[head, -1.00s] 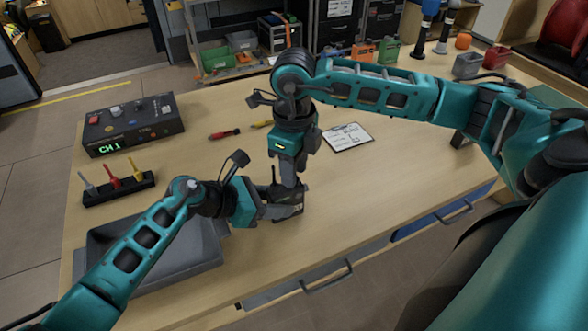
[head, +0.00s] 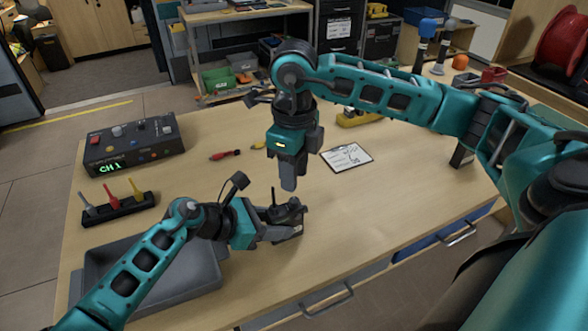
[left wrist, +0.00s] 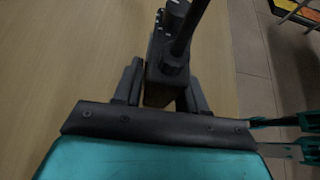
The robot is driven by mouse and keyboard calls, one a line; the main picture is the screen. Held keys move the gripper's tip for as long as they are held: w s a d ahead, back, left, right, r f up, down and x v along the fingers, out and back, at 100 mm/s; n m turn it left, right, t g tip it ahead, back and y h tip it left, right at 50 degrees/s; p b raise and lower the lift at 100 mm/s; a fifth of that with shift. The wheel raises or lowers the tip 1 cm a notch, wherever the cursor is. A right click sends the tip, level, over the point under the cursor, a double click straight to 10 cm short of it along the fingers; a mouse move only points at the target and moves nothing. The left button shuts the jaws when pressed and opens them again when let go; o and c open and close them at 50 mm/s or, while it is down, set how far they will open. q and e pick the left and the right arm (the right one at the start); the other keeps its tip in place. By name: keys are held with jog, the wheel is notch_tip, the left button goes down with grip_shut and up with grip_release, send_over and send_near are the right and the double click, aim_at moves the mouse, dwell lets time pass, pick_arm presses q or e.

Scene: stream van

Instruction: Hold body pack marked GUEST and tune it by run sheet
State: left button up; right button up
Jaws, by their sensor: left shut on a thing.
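A dark body pack (head: 287,214) with a short upright antenna is held just above or on the table near its front edge; I cannot tell which. My left gripper (head: 270,232) is shut on it from the left. The left wrist view shows the pack (left wrist: 165,78) between both fingers, with a knob and black antenna on top. No GUEST marking is readable. My right gripper (head: 288,185) points down just above and behind the pack, apart from it; its finger gap is not clear. A clipboard with a white sheet (head: 347,158), probably the run sheet, lies to the right; its writing is too small to read.
A dark console (head: 134,146) showing green CH1 stands at the back left. A rack (head: 117,206) with grey, red and yellow pieces and a grey tray (head: 205,270) are at the left. A red screwdriver (head: 223,155) lies behind.

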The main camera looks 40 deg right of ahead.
aim_at(294, 199)
jog(key=shift+n, duration=0.8)
jog(key=shift+f, duration=3.05)
jog(key=n, duration=1.1)
jog(key=c, duration=0.6)
jog(key=shift+m, duration=1.4)
